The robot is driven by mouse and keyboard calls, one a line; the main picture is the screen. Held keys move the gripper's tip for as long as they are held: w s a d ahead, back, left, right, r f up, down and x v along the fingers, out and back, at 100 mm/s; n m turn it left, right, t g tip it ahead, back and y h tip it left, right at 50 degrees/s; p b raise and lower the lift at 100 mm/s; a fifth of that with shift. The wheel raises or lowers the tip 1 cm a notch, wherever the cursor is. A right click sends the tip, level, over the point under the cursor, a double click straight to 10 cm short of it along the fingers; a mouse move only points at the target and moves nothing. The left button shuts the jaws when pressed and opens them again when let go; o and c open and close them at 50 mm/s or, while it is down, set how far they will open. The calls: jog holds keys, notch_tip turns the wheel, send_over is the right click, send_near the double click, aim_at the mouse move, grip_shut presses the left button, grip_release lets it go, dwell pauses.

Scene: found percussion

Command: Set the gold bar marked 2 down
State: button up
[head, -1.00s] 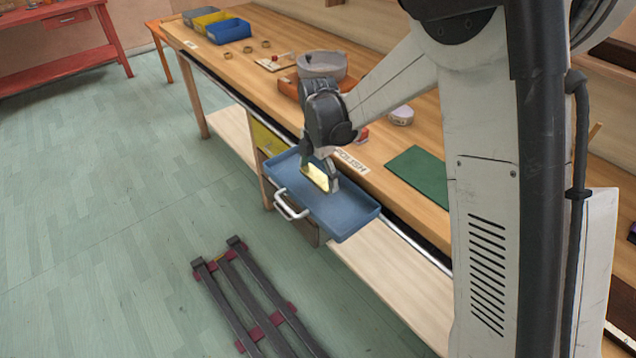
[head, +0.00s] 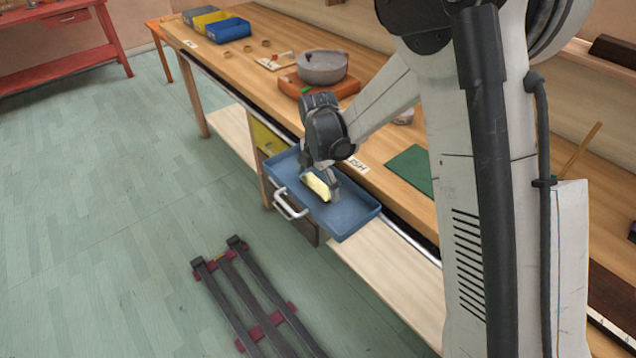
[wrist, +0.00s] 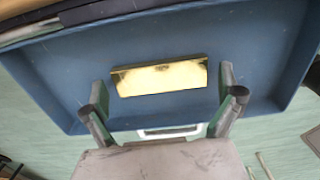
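A shiny gold bar (head: 317,187) is at the blue tray (head: 356,219); no mark on it is readable. In the wrist view the bar (wrist: 160,78) lies over the blue floor of the tray (wrist: 265,45), between my two fingers. A strip of blue shows between each end of the bar and the finger beside it. My gripper (wrist: 163,80) is open around the bar, apart from it. In the head view my gripper (head: 321,178) is low over the tray, and the bar partly hides its fingers. Whether the bar rests fully flat is hard to tell.
The tray sits over an open drawer with a white handle (head: 291,204). Behind it, the wooden bench (head: 262,85) holds a grey bowl (head: 322,66) on an orange block and a green mat (head: 411,170). A dark rack (head: 255,300) lies on the floor in front.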

aim_at(318, 185)
notch_tip(318, 185, up, 12)
jog(key=shift+r+p, duration=0.2)
jog(key=shift+p, duration=0.1)
dwell(0.3)
jog(key=s+d+r+m+t, duration=0.3)
jog(key=s+d+r+m, duration=0.8)
jog(key=s+m, duration=0.1)
jog(key=s+d+m+t, duration=0.2)
jog(key=s+d+m, duration=0.1)
jog(key=s+m, duration=0.3)
jog(key=s+d+m+t, duration=0.2)
jog(key=s+d+m, duration=0.2)
jog(key=s+m, duration=0.3)
jog(key=shift+s+d+m, duration=0.15)
jog(key=shift+s+m, duration=0.15)
jog(key=shift+s, duration=0.6)
